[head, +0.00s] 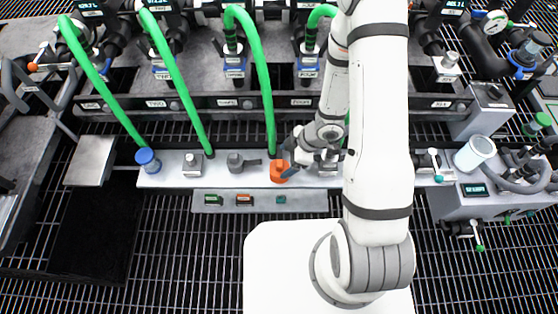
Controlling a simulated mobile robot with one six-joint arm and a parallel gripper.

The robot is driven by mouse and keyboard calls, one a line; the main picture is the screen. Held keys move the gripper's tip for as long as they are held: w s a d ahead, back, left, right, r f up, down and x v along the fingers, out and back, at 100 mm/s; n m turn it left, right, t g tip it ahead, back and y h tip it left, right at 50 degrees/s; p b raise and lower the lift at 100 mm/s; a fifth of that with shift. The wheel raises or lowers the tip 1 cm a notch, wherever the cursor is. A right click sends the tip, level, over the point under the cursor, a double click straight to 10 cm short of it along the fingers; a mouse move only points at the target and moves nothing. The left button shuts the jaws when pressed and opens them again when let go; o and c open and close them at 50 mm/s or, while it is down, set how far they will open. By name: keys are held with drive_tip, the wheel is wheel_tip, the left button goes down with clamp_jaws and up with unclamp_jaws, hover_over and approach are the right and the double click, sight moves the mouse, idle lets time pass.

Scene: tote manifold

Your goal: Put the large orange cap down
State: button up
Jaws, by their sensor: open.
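The large orange cap (279,171) is on the pale metal shelf (222,175), just right of the shelf's middle. It appears upright and stands beside the lower end of a green hose. My gripper (288,163) is at the cap's right side, with its dark fingers close to or around the cap's upper right part. The jaws are open. Whether a finger touches the cap cannot be told, and my wrist hides the shelf just to the right.
A blue cap (148,161), a silver fitting (192,165) and a grey valve-like part (238,163) stand on the shelf to the left. Green hoses rise behind. A lower ledge (320,202) holds small coloured items. A white cup (474,153) stands far right.

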drive_tip(key=p+v, duration=0.2)
drive_tip(key=v, duration=0.4)
idle(0.4)
